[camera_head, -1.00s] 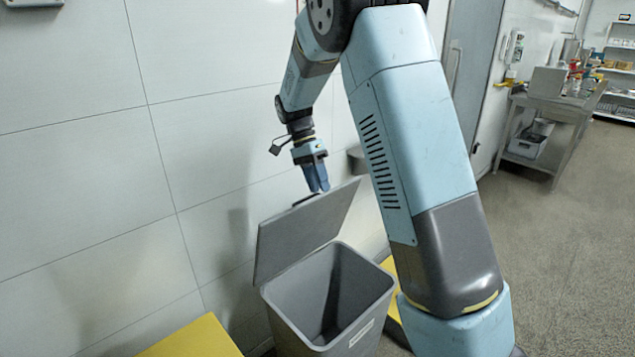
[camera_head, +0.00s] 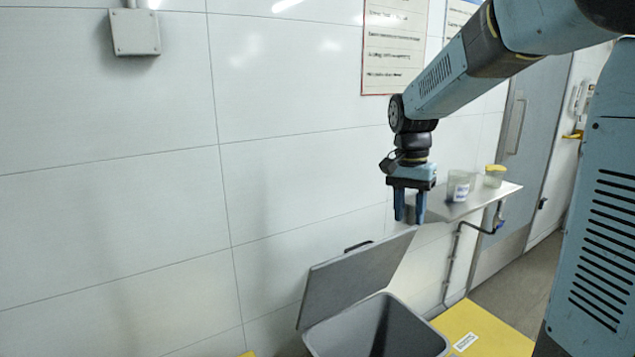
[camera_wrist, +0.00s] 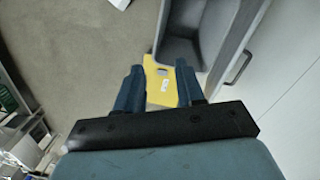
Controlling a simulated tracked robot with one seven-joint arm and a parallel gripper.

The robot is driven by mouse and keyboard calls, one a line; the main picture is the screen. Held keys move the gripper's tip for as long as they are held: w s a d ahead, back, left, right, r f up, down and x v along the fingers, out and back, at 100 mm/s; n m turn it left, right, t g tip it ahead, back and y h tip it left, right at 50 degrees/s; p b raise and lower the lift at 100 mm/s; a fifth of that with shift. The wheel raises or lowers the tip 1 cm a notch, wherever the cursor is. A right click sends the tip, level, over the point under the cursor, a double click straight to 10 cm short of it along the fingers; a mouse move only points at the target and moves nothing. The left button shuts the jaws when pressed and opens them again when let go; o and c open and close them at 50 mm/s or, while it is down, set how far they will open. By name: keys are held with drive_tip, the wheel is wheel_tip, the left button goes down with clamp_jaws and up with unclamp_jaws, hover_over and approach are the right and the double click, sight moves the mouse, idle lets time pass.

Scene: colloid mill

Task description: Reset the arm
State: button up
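My gripper (camera_head: 409,207) hangs fingers down above the raised lid of a grey bin, in front of the white wall. Its two blue fingers stand apart with nothing between them. In the wrist view my gripper (camera_wrist: 158,88) also shows open and empty, with the floor and a yellow platform beyond it. My arm reaches in from the upper right in the head view.
The grey bin (camera_head: 312,340) stands open below, its lid (camera_head: 350,278) tilted up toward the wall. A wall shelf (camera_head: 478,203) close to my gripper bears a clear jar (camera_head: 458,186) and a yellow-lidded jar (camera_head: 494,176). A yellow platform (camera_head: 490,335) lies right of the bin.

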drive_tip(key=s+d+r+n+t, duration=0.1)
drive_tip(key=s+r+n+t, duration=0.1)
drive_tip(key=s, duration=0.8)
drive_tip(key=s+d+r+n+t, duration=0.2)
drive_tip(key=s+n+t, duration=0.2)
drive_tip(key=s, duration=0.6)
drive_tip(key=shift+s+d+r+n+t+y, duration=0.2)
drive_tip(key=shift+d+n+t+y, duration=0.1)
drive_tip(key=shift+n, duration=0.3)
